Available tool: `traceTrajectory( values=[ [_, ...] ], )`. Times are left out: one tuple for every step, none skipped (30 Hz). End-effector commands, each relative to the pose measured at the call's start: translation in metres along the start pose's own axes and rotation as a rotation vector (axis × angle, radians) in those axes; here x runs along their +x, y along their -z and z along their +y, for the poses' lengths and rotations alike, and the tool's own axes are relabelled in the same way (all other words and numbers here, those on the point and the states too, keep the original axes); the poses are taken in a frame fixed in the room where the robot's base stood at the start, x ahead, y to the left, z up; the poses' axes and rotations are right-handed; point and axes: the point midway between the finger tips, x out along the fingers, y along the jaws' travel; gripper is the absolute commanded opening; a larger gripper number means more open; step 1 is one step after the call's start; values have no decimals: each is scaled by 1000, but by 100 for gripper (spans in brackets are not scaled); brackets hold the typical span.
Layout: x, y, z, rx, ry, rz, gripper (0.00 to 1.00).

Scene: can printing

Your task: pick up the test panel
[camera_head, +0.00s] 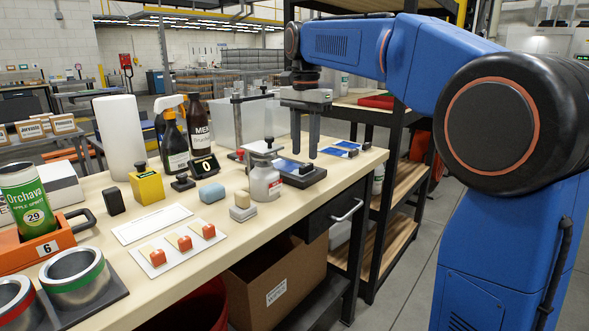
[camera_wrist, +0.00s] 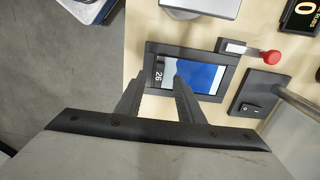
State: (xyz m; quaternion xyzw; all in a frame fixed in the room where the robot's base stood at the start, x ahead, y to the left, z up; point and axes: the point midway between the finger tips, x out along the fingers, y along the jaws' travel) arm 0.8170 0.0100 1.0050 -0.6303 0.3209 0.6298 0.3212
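The test panel, a flat blue-and-white piece (camera_wrist: 206,76) with a dark strip marked 26, lies in a black frame (camera_wrist: 228,93) on the bench in the wrist view. In the head view its blue face (camera_head: 287,167) shows partly behind the white bottle. My gripper (camera_head: 305,154) points down above the frame, its two fingers apart with nothing between them. In the wrist view the open fingertips (camera_wrist: 157,83) appear over the panel's left part and the frame's edge. The height gap is hard to judge.
A white bottle (camera_head: 265,182) stands in front of the frame. A red-knobbed handle (camera_wrist: 270,57) and a black base with a metal post (camera_wrist: 258,92) are beside it. More blue-and-white panels (camera_head: 347,146) lie at the bench's right end. A counter (camera_head: 206,165) reads 0.

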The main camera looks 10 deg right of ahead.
Motion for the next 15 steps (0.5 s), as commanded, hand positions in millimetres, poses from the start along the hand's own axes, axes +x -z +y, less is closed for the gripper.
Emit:
traceTrajectory(
  values=[
    [6,2,1,1,-2,-1,34],
    [10,3,1,1,-3,-1,34],
    [16,4,1,1,-2,-1,34],
    [20,6,2,1,-2,-1,34],
    [24,7,2,2,-3,-2,34],
    [30,7,2,1,-2,-1,34],
    [33,7,2,1,-2,-1,34],
    [36,7,2,1,-2,-1,34],
    [40,7,2,0,-2,-1,34],
    [42,7,2,0,-2,-1,34],
    [44,7,2,0,-1,-1,34],
    [45,7,1,0,-1,0,34],
    [46,7,1,0,-1,0,34],
    [46,7,1,0,0,0,34],
    [46,7,1,0,0,0,34]
  ],
)
